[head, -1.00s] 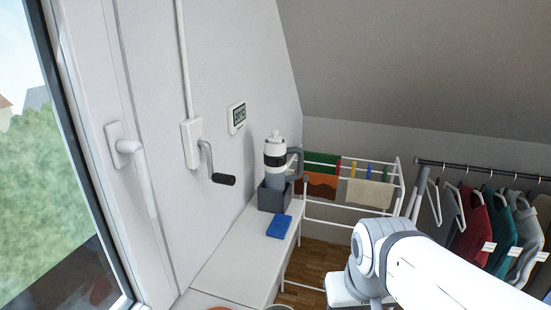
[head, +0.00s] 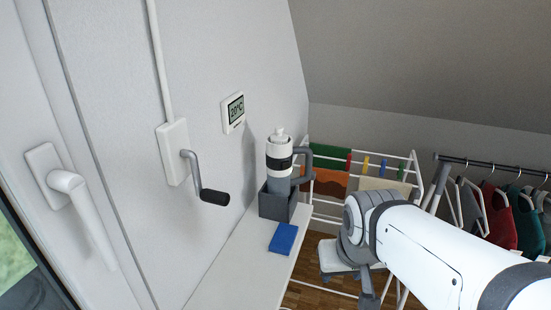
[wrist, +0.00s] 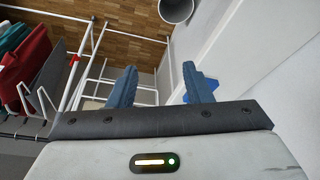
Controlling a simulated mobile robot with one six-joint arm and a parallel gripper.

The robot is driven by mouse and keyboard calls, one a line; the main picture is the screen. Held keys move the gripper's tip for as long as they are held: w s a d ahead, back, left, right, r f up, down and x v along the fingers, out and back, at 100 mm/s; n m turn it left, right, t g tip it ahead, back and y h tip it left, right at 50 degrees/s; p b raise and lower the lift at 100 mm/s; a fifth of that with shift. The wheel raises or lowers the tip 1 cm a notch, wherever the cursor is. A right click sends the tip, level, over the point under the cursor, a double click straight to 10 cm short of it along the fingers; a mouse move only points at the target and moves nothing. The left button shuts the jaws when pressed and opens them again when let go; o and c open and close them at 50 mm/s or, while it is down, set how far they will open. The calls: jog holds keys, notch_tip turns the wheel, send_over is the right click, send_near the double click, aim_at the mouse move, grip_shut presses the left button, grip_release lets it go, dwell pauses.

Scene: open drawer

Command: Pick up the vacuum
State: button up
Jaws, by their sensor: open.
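The vacuum (head: 279,158) is a handheld one, white and grey with a black band and a grey handle on its right side. It stands upright in a grey holder (head: 277,206) on the white ledge by the wall. My gripper (wrist: 160,70) is open and empty in the wrist view, with two blue fingers spread apart. In the head view my arm is at the lower right, to the right of the vacuum and apart from it.
A blue cloth or sponge (head: 283,238) lies on the white ledge (head: 238,270) in front of the holder. A drying rack (head: 413,170) and a clothes rail (head: 490,168) stand behind my arm. A crank (head: 205,185) and a window handle (head: 80,200) stick out at left.

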jog(key=w+d+f+t+b, duration=0.1)
jog(key=w+t+b, duration=0.35)
jog(key=w, duration=1.15)
jog(key=n+t+y+b, duration=0.1)
jog(key=t+y+b, duration=0.1)
jog(key=t, duration=0.7)
send_near(310, 163)
jog(key=w, duration=0.1)
jog(key=w+f, duration=0.1)
jog(key=w, duration=0.2)
jog(key=shift+w+f, duration=0.2)
jog(key=shift+f, duration=0.1)
jog(key=shift+w+r+t, duration=0.2)
jog(key=shift+w+t, duration=0.05)
jog(key=shift+t, duration=0.1)
jog(key=shift+w+a+r+p, duration=0.2)
jog(key=shift+w+p, duration=0.15)
jog(key=shift+w, duration=0.25)
jog(key=w, duration=0.2)
jog(key=w+p, duration=0.1)
jog(key=w, duration=0.1)
jog(key=w+a, duration=0.1)
jog(key=w, duration=0.1)
jog(key=shift+w+f+p, duration=0.15)
jog(key=shift+w+p, duration=0.15)
jog(key=shift+p, duration=0.1)
grip_shut()
